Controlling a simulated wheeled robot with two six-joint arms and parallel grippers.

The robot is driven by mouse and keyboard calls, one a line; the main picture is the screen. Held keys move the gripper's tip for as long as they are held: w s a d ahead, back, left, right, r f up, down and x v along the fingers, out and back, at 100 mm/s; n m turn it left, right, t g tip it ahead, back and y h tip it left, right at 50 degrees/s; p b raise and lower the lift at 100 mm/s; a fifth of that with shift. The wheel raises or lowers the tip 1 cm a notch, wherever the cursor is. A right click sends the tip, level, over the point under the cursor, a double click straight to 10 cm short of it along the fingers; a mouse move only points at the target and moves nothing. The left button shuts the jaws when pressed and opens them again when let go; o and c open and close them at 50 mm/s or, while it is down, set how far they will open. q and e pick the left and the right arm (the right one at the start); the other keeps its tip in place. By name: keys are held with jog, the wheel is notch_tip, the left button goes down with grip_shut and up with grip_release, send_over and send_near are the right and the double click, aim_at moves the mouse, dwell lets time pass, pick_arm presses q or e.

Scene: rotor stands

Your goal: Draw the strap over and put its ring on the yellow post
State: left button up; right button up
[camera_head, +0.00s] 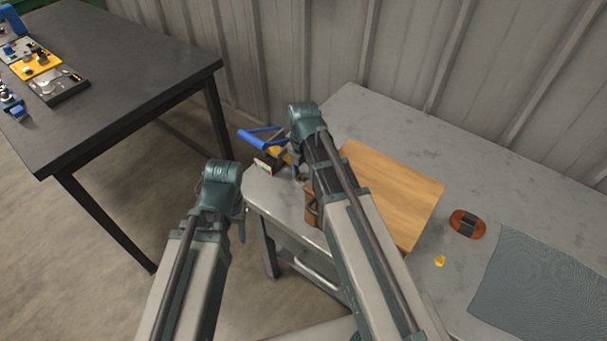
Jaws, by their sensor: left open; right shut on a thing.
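My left gripper (241,226) is at the table's left edge, mostly hidden behind its own wrist; it is open and empty as far as I see. My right gripper (300,173) is over the left corner of the grey table, between a blue-handled device and a wooden box. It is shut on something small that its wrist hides. I cannot make out the strap or its ring. A small yellow piece (440,261) stands on the table at right; I cannot tell if it is the yellow post. More yellow (280,153) shows on the blue-handled device (258,136).
The wooden box (400,196) sits mid-table on the grey table (348,112), partly behind my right arm. A brown oval object with a dark band (467,224) and a blue-grey mat (545,290) lie at right. A dark table (130,85) with equipment stands at far left.

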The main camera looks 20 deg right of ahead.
jog(key=shift+r+p, duration=3)
jog(key=shift+r, duration=0.05)
